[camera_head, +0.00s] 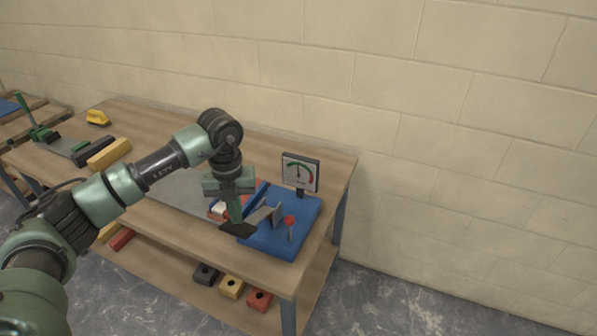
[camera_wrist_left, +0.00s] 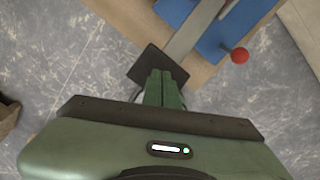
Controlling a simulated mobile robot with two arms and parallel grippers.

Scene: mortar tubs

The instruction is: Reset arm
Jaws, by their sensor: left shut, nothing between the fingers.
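My left arm comes in from the left in the head view, with the left gripper (camera_head: 238,226) hanging down at the front edge of the workbench. Its fingers are shut with nothing between them. In the left wrist view the closed green fingers (camera_wrist_left: 162,90) point at a dark square plate (camera_wrist_left: 150,62). The plate joins a grey metal lever (camera_wrist_left: 195,35) on a blue device (camera_head: 299,229); I cannot tell whether the fingers touch the plate. A red ball knob (camera_wrist_left: 239,55) stands beside the lever. My right gripper is not in view.
Yellow and black blocks (camera_head: 109,153) lie at the left of the workbench (camera_head: 150,217). Several blocks rest on the lower shelf (camera_head: 190,279). A block wall runs behind; the grey floor at right is clear.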

